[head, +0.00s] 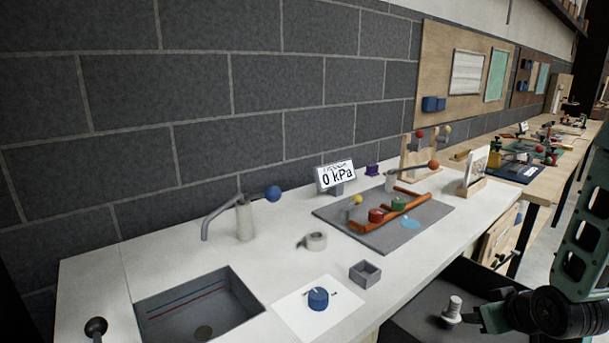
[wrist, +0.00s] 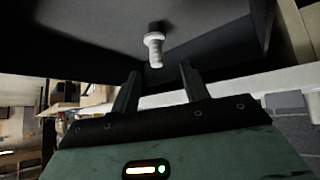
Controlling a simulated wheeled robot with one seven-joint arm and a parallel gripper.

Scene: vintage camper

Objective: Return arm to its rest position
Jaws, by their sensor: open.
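My arm comes in at the right edge of the head view. My gripper (head: 482,318) is at the lower right, over or beside a dark open bin below the counter. In the wrist view my gripper (wrist: 160,68) has its two fingers apart with nothing held between them. A small white bolt-like piece (head: 452,309) stands in the dark bin, just left of my gripper. It also shows in the wrist view (wrist: 154,50), beyond the fingertips and apart from them.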

